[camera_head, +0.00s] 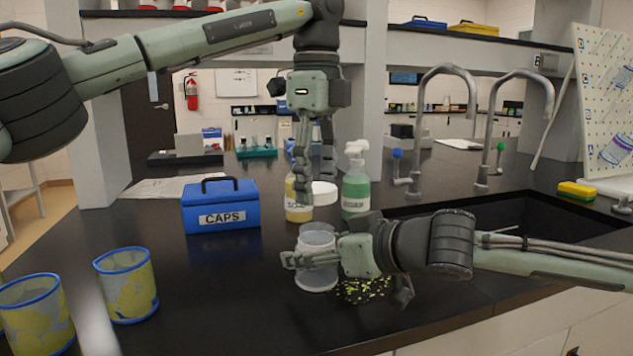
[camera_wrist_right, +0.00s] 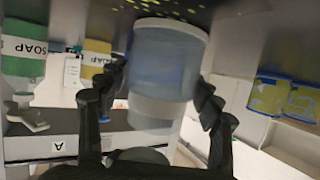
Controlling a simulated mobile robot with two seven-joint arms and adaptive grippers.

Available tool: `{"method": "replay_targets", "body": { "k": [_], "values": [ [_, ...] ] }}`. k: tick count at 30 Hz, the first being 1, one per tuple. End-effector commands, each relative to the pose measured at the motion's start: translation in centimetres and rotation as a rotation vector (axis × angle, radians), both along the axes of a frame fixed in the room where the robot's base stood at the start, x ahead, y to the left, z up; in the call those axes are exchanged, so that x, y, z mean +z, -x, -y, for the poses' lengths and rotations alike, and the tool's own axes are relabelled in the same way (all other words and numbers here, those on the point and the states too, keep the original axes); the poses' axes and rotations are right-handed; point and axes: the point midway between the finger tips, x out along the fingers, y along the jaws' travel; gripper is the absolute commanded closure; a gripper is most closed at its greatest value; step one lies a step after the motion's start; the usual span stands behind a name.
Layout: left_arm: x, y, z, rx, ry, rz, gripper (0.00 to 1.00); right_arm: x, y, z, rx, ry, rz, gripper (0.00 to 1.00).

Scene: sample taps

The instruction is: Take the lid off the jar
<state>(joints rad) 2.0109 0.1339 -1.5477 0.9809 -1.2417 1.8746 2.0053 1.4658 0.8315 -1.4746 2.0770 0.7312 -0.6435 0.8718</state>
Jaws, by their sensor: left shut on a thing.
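The jar (camera_head: 317,272), pale and translucent, stands upright on the black counter near its front. The white round lid (camera_head: 323,193) is above the jar and apart from it, at the fingertips of my left gripper (camera_head: 315,185). That gripper points down and is shut on the lid. My right gripper (camera_head: 318,259) comes in level from the right, with its fingers around the jar's sides. In the right wrist view, which is upside down, the jar (camera_wrist_right: 168,62) sits between the two fingers of my right gripper (camera_wrist_right: 162,82), which looks shut on it.
A blue CAPS box (camera_head: 221,207) stands left of the jar. A yellow bottle (camera_head: 297,214) and a green soap bottle (camera_head: 356,190) stand close behind. Blue-rimmed yellow cups (camera_head: 127,285) are at the front left. A dark sink with taps (camera_head: 422,130) lies to the right.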

Motion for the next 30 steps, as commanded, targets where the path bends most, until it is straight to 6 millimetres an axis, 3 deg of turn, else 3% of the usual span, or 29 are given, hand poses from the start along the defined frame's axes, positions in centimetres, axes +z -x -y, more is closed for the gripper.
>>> {"method": "replay_targets", "body": {
  "k": [3,14,30],
  "values": [
    [0.0,0.0,0.0,0.0,0.0,0.0,0.8,0.0,0.0,0.0,0.0,0.0,0.0,0.19],
    [0.0,0.0,0.0,0.0,0.0,0.0,0.8,0.2,0.3,0.3,0.0,-0.001,-0.001,0.19],
    [0.0,0.0,0.0,0.0,0.0,0.0,0.8,3.9,6.8,6.7,-0.003,0.0,0.0,0.19]
  ]
}}
